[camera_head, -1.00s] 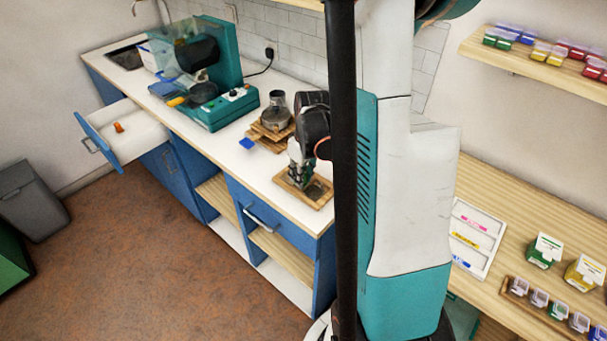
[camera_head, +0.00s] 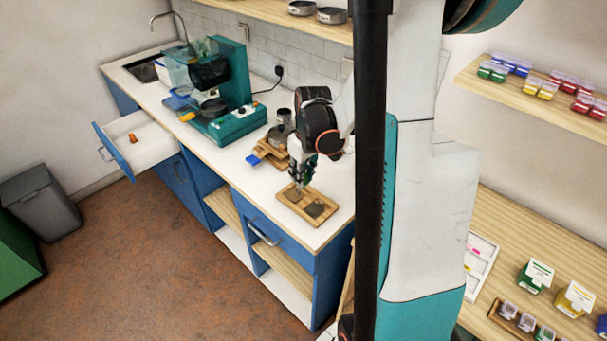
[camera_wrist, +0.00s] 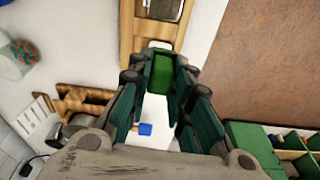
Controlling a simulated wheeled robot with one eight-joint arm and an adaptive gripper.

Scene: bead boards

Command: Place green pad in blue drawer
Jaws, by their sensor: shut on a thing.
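My gripper (camera_head: 299,183) is just above the back left edge of a small wooden tray on the white counter. In the wrist view, my gripper's fingers (camera_wrist: 164,85) are closed around the green pad (camera_wrist: 162,72), held near the fingertips. The pad is too small to make out in the head view. The blue drawer (camera_head: 113,154) at the far left of the counter is pulled out, its white inside showing with a small orange thing (camera_head: 132,138) in it. My gripper is well to the right of that drawer.
The wooden tray (camera_head: 288,202) holds a dark flat piece. Stacked wooden pieces (camera_head: 268,152) with a metal pot, a blue item (camera_head: 253,160) and a teal machine (camera_head: 226,127) stand along the counter between my gripper and the drawer. The floor (camera_head: 160,260) in front is clear.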

